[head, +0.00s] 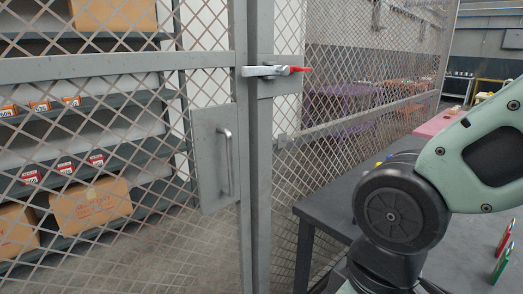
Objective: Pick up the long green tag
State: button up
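A narrow green piece (502,264), which looks like the long green tag, stands or leans on the dark grey table at the right edge of the head view. It has a pale patch on its face. A similar red piece (505,237) is just behind it. My arm, with a black joint and pale green links, fills the right side of the view to the left of and above these pieces. My gripper is not in view, so I cannot see whether it is open or shut.
The dark grey table (323,212) runs along the right. A mesh cage door (213,150) with a red-handled latch (290,70) closes off shelves of boxes (91,205) at left.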

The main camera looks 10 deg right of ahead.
aim_at(502, 263)
jog(key=z, duration=1.25)
jog(key=l+u, duration=0.3)
jog(key=l, duration=0.25)
jog(key=k+l+u, duration=0.15)
jog(key=l+u, duration=0.2)
jog(key=l, duration=0.2)
